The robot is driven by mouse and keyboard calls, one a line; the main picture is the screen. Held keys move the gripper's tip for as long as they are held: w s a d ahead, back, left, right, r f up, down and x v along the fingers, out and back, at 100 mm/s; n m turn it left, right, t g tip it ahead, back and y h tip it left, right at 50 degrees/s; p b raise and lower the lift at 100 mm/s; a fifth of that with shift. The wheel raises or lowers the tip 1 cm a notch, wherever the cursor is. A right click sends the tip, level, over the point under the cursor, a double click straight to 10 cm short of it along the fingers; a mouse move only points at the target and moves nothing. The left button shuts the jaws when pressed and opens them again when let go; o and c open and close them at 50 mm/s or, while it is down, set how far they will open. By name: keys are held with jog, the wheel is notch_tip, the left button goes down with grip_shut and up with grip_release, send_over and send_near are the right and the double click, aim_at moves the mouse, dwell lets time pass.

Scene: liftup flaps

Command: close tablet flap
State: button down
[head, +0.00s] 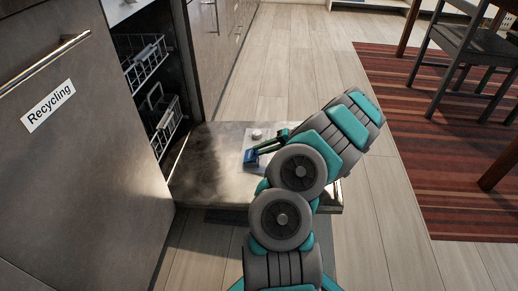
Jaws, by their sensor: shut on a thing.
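The tablet dispenser (257,134) is a pale panel with a small round knob, set in the inner face of the lowered dishwasher door (205,160). The tablet flap (250,157) appears to be the small blue piece at the dispenser's near left side. My gripper (259,151) reaches in from the right, low over the door, and its fingertips are at this blue piece, shut on it. The flap looks raised, but its exact angle is too small to tell. My arm hides the right part of the door and part of the dispenser.
The dishwasher's racks (150,90) stand inside the opening at the left. A cabinet front labelled Recycling (48,106) is at the near left. Free wooden floor (290,60) lies behind the door. A striped rug (440,150) and chair (465,45) are at the right.

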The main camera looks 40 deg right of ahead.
jog(key=shift+s+d+f+t+y, duration=0.25)
jog(key=shift+f+t+y, duration=0.3)
jog(key=shift+t, duration=0.15)
jog(key=c, duration=0.8)
grip_release()
jog(key=shift+c, duration=0.2)
jog(key=shift+f, duration=0.1)
